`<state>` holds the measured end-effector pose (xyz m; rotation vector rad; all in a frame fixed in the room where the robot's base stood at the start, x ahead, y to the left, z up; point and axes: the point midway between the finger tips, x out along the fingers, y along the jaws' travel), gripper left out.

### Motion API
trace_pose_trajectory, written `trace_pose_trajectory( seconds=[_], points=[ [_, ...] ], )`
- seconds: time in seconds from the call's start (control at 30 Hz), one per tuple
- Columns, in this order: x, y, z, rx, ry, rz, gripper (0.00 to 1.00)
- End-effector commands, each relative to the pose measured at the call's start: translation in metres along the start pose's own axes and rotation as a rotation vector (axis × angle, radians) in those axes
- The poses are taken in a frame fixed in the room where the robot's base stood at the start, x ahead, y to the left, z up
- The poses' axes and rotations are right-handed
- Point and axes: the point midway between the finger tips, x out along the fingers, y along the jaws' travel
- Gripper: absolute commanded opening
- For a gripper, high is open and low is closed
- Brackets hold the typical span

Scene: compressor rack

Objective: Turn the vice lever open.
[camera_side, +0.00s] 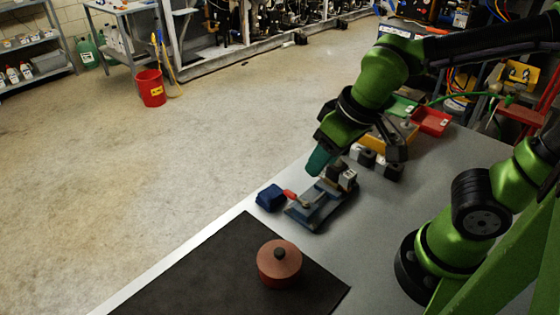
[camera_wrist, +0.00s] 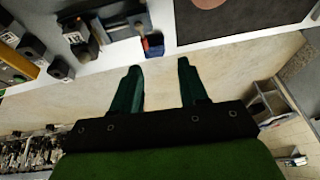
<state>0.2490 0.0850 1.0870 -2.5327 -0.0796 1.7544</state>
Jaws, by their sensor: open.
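The vice (camera_side: 322,207) is a low blue-grey device on the table, with dark and pale blocks at its far end. Its lever has a red handle (camera_side: 290,194) that points left, toward the table's edge. In the wrist view the vice (camera_wrist: 122,24) is at the top, with the red handle (camera_wrist: 144,43) at its lower right. My gripper (camera_side: 317,166) has teal fingers and hangs above the vice in the side view, touching nothing that I can see. In the wrist view my gripper (camera_wrist: 158,69) is open and empty, its fingers apart, with floor behind them.
A dark blue block (camera_side: 270,198) lies right beside the red handle. A reddish lidded pot (camera_side: 279,265) stands on a black mat (camera_side: 215,275) in front. Black-and-white blocks (camera_side: 376,165) and a red bin (camera_side: 431,121) are behind the vice. The table edge is close on the left.

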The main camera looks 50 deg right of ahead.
Motion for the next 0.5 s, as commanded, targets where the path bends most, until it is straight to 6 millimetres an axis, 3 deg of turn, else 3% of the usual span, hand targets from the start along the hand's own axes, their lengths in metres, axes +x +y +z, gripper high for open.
trace_pose_trajectory(
  seconds=[0.17,0.3,0.5],
  points=[
    [0.024,-0.016,-0.013,-0.154,-0.027,0.182,0.43],
    [0.022,-0.009,-0.028,-0.124,0.026,0.255,0.43],
    [0.036,-0.002,-0.029,-0.092,0.029,0.263,0.43]
  ],
)
